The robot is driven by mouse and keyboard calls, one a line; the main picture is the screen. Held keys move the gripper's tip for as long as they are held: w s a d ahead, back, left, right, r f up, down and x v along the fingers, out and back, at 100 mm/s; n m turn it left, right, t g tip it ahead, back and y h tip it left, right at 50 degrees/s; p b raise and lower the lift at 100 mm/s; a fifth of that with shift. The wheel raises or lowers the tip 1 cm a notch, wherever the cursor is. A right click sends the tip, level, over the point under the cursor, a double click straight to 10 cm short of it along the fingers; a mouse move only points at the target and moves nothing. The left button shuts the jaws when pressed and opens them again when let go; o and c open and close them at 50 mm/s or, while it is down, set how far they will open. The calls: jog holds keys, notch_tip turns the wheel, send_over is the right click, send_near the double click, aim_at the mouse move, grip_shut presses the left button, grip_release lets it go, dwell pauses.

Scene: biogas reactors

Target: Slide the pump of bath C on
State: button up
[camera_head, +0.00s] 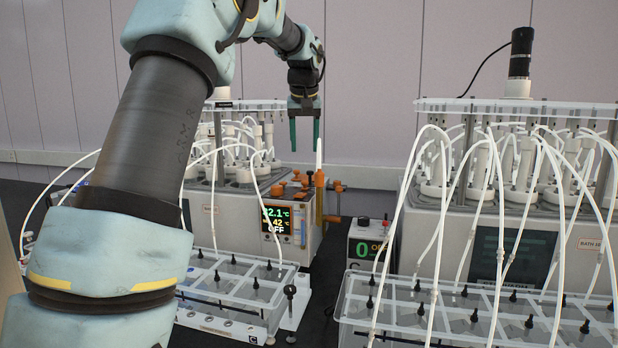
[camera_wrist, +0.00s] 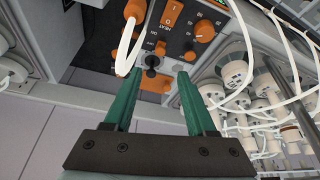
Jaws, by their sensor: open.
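Bath C (camera_head: 226,222) is the left unit, with a "C" label on the tray in front. Its display (camera_head: 279,219) shows about 32.1 °C, 42 °C and OFF. My gripper (camera_head: 304,147) is open and empty, pointing down above the orange controls at the bath's right end. In the wrist view my green fingers (camera_wrist: 152,78) stand apart on either side of a small black knob (camera_wrist: 152,61), apparently the pump slider. An "ON" mark is near it. The knob is between the fingertips in the picture; I cannot tell whether they touch it.
A white tube with an orange end (camera_wrist: 134,10) hangs close to my left finger. Orange dials (camera_wrist: 204,32) and a heat switch (camera_wrist: 170,13) are nearby. White tubes and capped bottles (camera_wrist: 234,75) crowd the right. A small box (camera_head: 368,250) shows 0 OFF. Another bath (camera_head: 514,240) stands right.

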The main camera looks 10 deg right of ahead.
aim_at(305, 181)
jog(key=p+x, duration=0.2)
jog(key=x, duration=0.8)
jog(key=shift+w+f+p, duration=0.2)
jog(key=shift+p, duration=0.2)
jog(key=shift+c, duration=0.2)
grip_shut()
